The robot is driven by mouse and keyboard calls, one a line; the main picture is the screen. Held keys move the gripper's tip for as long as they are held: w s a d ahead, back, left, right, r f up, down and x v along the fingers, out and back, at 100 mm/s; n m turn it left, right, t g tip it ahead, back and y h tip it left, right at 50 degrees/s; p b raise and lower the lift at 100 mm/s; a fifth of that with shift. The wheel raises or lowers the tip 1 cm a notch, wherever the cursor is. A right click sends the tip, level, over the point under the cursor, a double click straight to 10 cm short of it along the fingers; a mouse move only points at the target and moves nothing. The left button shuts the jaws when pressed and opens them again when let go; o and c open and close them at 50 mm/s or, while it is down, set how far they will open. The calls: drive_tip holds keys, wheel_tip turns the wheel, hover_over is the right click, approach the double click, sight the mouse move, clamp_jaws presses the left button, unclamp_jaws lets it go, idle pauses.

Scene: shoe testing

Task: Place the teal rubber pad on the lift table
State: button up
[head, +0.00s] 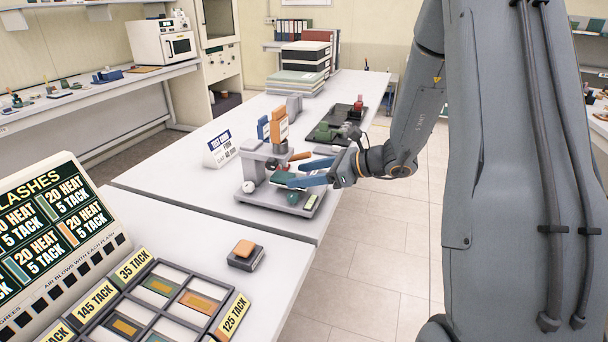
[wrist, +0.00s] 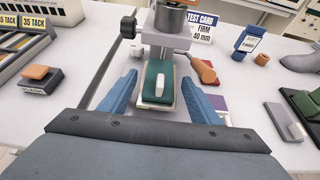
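The teal rubber pad (wrist: 153,98) lies flat under the press head of the grey test stand, with a pale oblong piece or mark on its top. Tan edging shows beneath it, apparently the lift table (wrist: 148,113); the pad covers most of that surface. In the head view the pad (head: 281,179) is partly hidden by my gripper (head: 294,174). In the wrist view my gripper (wrist: 158,78) is open. Its two blue fingers stand on either side of the pad, with a visible gap on each side.
The grey press stand (head: 256,168) rises just beyond the pad, with an orange-handled lever (wrist: 202,71) beside it. A test card (head: 223,148) reads "FIRM 40 mm". An orange-topped block (head: 245,250) and a sample tray (head: 165,295) sit nearer. A black tray (head: 340,122) lies farther back.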

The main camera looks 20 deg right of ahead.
drive_tip(key=shift+r, duration=0.2)
drive_tip(key=b+v, duration=0.2)
drive_tip(key=v, duration=1)
drive_tip(key=s+a+f+n+g+h, duration=0.3)
drive_tip(key=s+n, duration=0.6)
drive_tip(key=n, duration=0.3)
drive_tip(key=s+a+f+n+g+h, duration=0.4)
drive_tip(key=s+a+f+n+h, duration=0.2)
drive_tip(key=n, duration=0.7)
drive_tip(key=s+f+h, duration=0.1)
drive_tip(key=s+h, duration=0.1)
drive_tip(key=s, duration=0.1)
drive_tip(key=shift+s+f, duration=0.25)
drive_tip(key=shift+s, duration=0.1)
